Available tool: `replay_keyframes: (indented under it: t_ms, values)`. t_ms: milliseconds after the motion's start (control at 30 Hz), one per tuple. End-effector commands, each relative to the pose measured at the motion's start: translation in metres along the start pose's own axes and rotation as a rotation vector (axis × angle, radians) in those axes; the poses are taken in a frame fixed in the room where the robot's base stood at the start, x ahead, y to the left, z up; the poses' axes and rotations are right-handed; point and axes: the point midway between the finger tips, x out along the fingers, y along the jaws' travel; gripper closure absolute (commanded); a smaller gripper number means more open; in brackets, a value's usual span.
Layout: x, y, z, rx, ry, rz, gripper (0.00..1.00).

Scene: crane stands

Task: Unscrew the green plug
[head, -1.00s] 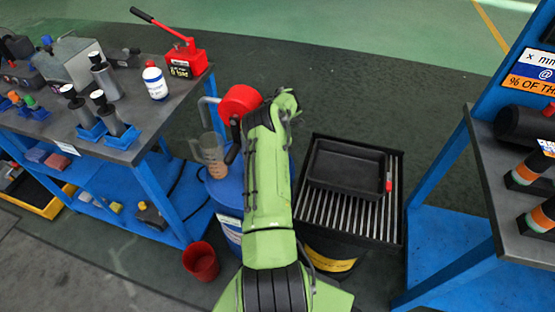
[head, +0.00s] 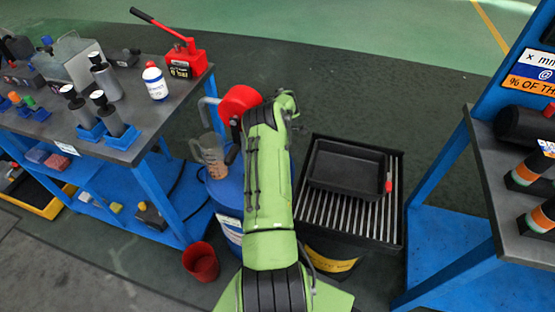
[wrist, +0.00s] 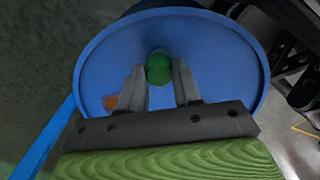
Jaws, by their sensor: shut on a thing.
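The green plug (wrist: 159,67) shows in the wrist view as a round green cap on the blue drum top (wrist: 110,58). My gripper (wrist: 159,78) has its two grey fingers on either side of the plug and is shut on it. The plug appears to sit at the drum top; whether its thread is still engaged cannot be told. In the head view my green arm hides the plug and my fingers. The blue drum (head: 226,192) shows there left of my arm.
A red-headed pump (head: 238,103) and a clear jug (head: 211,156) stand at the drum. A black tray (head: 346,170) lies on a slatted grate to the right. A red bucket (head: 200,262) is on the floor. Benches flank both sides.

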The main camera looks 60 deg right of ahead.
Motion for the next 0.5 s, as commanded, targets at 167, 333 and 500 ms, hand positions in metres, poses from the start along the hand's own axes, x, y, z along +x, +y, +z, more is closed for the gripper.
replay_keyframes:
  t_ms: [167, 333, 500]
  values:
    - [-0.0006, 0.0002, 0.0000, -0.001, 0.000, 0.001, 1.00]
    - [-0.0020, 0.0002, -0.0001, -0.001, 0.000, 0.001, 1.00]
    - [-0.0024, 0.0002, -0.0001, -0.074, 0.000, 0.000, 1.00]
